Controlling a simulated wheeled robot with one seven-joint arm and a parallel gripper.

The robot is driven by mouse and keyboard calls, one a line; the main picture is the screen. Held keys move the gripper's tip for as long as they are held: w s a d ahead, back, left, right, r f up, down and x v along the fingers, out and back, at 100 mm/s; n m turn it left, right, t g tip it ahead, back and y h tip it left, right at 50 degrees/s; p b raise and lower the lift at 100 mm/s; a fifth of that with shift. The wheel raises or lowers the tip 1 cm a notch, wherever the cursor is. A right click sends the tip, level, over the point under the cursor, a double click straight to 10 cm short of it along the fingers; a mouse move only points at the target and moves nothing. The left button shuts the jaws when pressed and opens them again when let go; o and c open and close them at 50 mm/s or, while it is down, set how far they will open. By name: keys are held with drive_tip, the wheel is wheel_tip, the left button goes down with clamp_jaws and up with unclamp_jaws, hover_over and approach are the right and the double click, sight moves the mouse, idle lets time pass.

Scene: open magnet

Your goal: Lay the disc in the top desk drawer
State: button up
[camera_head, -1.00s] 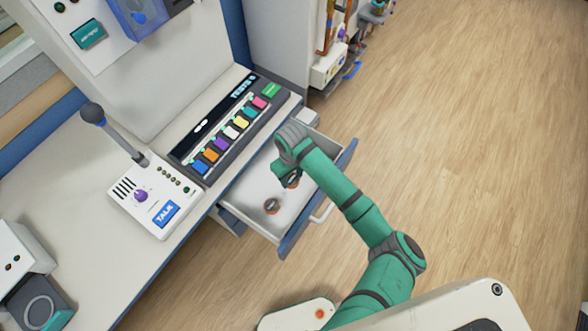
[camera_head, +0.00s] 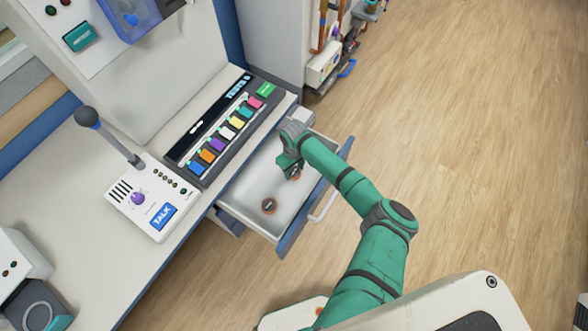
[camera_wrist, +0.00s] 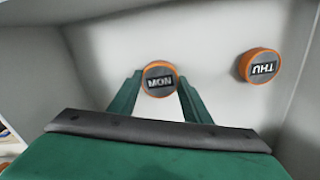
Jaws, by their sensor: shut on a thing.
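The desk drawer (camera_head: 247,214) is pulled open under the desktop, with a pale inside. My gripper (camera_wrist: 160,82) reaches down into it and is shut on an orange-rimmed disc marked MON (camera_wrist: 159,79). The MON disc also shows in the head view (camera_head: 295,173), at the drawer's right part, partly covered by my gripper. I cannot tell whether it touches the drawer floor. A second orange-rimmed disc, marked THU (camera_wrist: 261,66), lies on the drawer floor, apart from my gripper. In the head view the second disc (camera_head: 269,206) lies nearer the drawer's lower left.
The drawer's blue front (camera_head: 290,236) with a white handle (camera_head: 324,206) stands out from the desk. A panel with coloured tabs (camera_head: 222,134) and a TALK box with a microphone (camera_head: 155,197) sit on the desktop. The wooden floor to the right is clear.

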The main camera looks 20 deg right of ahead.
sight(294, 172)
drive_tip(key=shift+f, duration=0.15)
drive_tip(key=o, duration=1.2)
wheel_tip(294, 172, up, 12)
drive_tip(key=shift+r, duration=0.2)
